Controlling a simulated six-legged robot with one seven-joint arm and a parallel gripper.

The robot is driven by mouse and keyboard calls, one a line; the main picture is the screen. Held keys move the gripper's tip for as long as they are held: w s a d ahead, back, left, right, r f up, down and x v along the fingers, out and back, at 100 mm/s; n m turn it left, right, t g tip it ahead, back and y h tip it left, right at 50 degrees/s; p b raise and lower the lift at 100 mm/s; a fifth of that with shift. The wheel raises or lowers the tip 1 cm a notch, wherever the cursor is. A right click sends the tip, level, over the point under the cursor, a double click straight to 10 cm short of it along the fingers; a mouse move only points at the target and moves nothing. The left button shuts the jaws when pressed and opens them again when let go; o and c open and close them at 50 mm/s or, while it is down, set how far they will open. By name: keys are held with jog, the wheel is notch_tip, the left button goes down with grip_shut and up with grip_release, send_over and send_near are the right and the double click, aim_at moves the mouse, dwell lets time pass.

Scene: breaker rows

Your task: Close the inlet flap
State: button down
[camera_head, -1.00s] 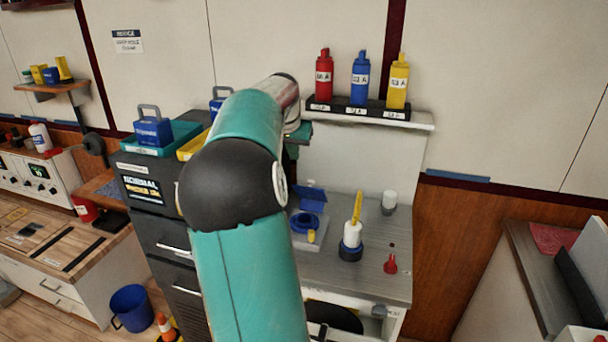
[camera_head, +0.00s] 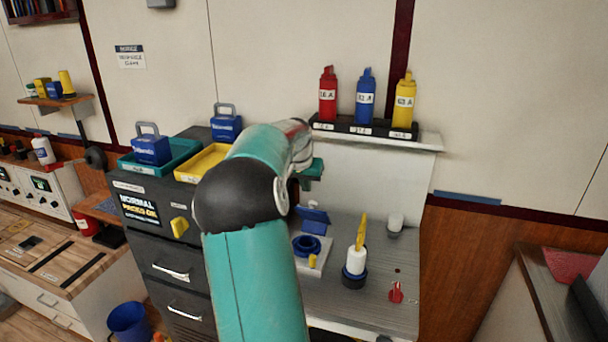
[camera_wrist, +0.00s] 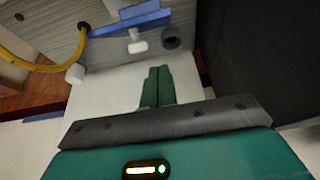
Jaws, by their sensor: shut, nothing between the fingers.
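A small unit with a blue ring-shaped inlet (camera_head: 306,246) and a raised blue flap (camera_head: 314,220) behind it stands on the grey counter. The flap is tilted up, so the inlet is uncovered. A small yellow piece (camera_head: 312,262) sits at the front of the unit. My gripper (camera_head: 312,172) is above and behind the flap, partly hidden by my arm. In the wrist view my gripper's green fingers (camera_wrist: 157,75) are together and empty. A blue panel (camera_wrist: 130,20), probably the flap, lies beyond the fingertips, apart from them.
A white bottle with a yellow top (camera_head: 356,260), a red item (camera_head: 395,292) and a white cup (camera_head: 395,224) stand on the counter. Red, blue and yellow bottles fill the shelf (camera_head: 425,140) above. A dark cabinet (camera_head: 150,215) with trays stands at left.

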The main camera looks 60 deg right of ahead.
aim_at(313, 217)
jog(key=shift+x, duration=1.05)
jog(key=a, duration=0.1)
jog(key=a+f, duration=0.1)
jog(key=shift+s+a, duration=0.15)
jog(key=shift+a, duration=0.25)
jog(key=shift+a+f, duration=0.15)
jog(key=shift+f, duration=0.35)
jog(key=shift+s+a, duration=0.1)
jog(key=shift+s, duration=0.05)
jog(key=shift+a, duration=0.1)
